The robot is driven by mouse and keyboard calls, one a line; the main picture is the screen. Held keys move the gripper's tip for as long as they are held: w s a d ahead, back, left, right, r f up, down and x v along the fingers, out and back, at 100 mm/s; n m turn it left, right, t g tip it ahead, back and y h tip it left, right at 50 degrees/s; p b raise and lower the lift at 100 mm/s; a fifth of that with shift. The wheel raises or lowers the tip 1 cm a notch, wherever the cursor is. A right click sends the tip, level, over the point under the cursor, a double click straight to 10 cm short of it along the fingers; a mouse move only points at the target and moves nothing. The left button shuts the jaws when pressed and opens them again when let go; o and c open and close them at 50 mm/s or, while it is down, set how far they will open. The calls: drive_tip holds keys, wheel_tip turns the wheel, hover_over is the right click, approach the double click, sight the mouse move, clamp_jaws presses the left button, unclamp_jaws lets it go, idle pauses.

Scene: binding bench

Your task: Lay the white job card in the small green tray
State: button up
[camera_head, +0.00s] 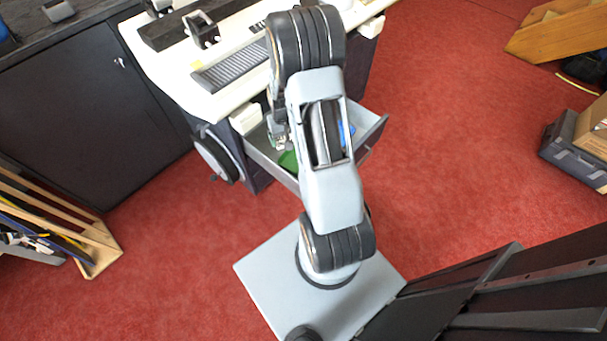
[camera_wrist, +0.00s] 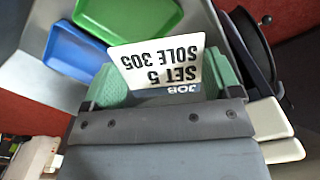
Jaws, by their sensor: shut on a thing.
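The white job card (camera_wrist: 146,64) shows in the wrist view with black print, upside down in the picture. My gripper (camera_wrist: 162,82) is shut on it, with a green finger pad at each side of the card. In the head view, the green tray (camera_head: 288,160) shows partly in the open drawer (camera_head: 373,132). My arm hides much of the drawer, and the card cannot be made out there.
A blue tray (camera_wrist: 72,52) lies beside the green one; a bit of it shows in the head view (camera_head: 347,131). The drawer walls surround both trays. The white bench top (camera_head: 180,75) is above, with a dark wheel (camera_head: 218,155) at its side.

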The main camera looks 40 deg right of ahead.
drive_tip(key=shift+m, duration=0.7)
drive_tip(key=d+f+b, duration=0.2)
drive_tip(key=f, duration=0.2)
drive_tip(key=s+d+f+b, duration=0.1)
drive_tip(key=d+f+b, duration=0.1)
drive_tip(key=f+b, duration=0.1)
drive_tip(key=s+d+f+b, duration=0.1)
drive_tip(key=f+b, duration=0.2)
drive_tip(key=f, duration=0.2)
drive_tip(key=shift+d+f, duration=0.25)
drive_tip(key=shift+d, duration=0.15)
drive_tip(key=shift+f+b, duration=1)
drive_tip(key=shift+f, duration=1.45)
drive_tip(key=shift+f, duration=0.1)
